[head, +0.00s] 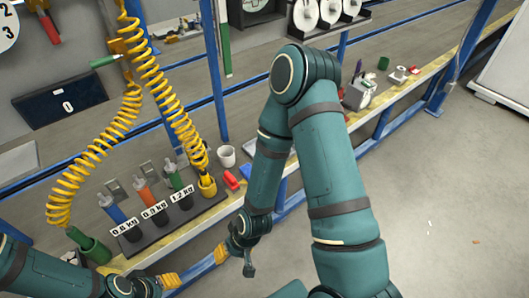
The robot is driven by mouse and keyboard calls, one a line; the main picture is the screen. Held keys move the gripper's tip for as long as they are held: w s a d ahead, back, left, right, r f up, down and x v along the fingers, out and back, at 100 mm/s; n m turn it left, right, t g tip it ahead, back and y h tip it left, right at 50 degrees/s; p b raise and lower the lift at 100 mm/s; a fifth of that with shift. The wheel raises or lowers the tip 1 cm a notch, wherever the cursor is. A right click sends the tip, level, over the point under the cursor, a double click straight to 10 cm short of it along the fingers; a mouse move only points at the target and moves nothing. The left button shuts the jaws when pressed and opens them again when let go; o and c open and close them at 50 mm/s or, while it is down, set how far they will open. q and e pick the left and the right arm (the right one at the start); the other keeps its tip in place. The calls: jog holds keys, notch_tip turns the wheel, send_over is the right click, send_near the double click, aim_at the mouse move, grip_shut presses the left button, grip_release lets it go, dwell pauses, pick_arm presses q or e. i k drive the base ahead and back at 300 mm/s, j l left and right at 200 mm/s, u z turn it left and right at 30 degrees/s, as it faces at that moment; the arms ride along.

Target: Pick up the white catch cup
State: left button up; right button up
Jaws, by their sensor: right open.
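The white catch cup (227,156) stands upright on the bench, to the right of the row of labelled weight stations. Its rim is dark inside from this angle. My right gripper (236,262) hangs in front of the bench edge, below and nearer than the cup. It is open and empty, well apart from the cup. My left gripper (165,283) shows at the bottom edge, left of the right one. Its fingers are partly cut off, so its opening cannot be told.
A red object (231,180) lies just in front of the cup. A yellow holder (207,186) with a coiled yellow hose (170,90) stands left of it. A black tray (155,227) carries weight labels. A green holder (90,245) stands at the left.

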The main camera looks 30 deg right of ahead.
aim_at(226, 153)
jog(key=z, duration=0.65)
jog(key=i+l, duration=0.2)
jog(key=l, duration=0.15)
jog(key=i+l, duration=0.45)
jog(key=l, duration=0.2)
jog(key=i+l, duration=0.3)
jog(key=i, duration=0.25)
